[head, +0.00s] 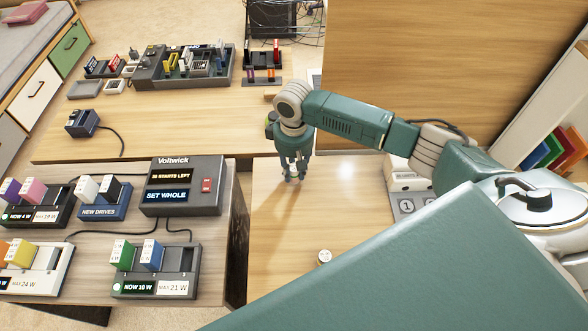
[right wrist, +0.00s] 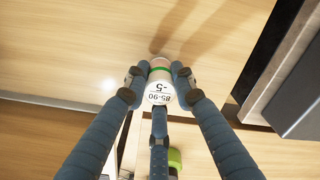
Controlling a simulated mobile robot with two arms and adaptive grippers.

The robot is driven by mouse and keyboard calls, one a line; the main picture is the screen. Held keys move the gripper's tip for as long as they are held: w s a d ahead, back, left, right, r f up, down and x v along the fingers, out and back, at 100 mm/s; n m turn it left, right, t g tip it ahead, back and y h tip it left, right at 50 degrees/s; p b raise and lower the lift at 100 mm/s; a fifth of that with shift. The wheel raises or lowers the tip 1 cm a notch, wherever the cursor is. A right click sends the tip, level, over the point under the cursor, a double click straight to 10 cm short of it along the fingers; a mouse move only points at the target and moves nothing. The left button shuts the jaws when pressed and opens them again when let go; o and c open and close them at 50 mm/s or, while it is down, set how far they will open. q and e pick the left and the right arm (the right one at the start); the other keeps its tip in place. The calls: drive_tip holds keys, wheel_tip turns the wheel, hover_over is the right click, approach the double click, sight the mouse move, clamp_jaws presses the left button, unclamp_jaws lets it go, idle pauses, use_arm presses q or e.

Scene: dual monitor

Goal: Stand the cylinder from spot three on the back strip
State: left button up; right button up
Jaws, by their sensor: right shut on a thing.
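My right gripper (head: 294,174) points down over the light wooden table (head: 340,215). In the head view the fingers mostly hide this cylinder. I cannot tell whether it touches the table. A grey piece with numbered spots (head: 407,206) shows at the right; "1" is readable and my arm covers the rest. I cannot make out spot three or the back strip. My left gripper is not in view.
Another small white cylinder (head: 324,257) stands near the front of the table. The Voltwick box (head: 182,186) and several charging docks sit on the left desk. The tabletop around the gripper is clear.

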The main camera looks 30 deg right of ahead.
sight(294, 167)
drive_tip(key=shift+f, duration=0.1)
drive_tip(key=o, duration=1.1)
wheel_tip(294, 167, up, 12)
drive_tip(key=shift+b, duration=0.4)
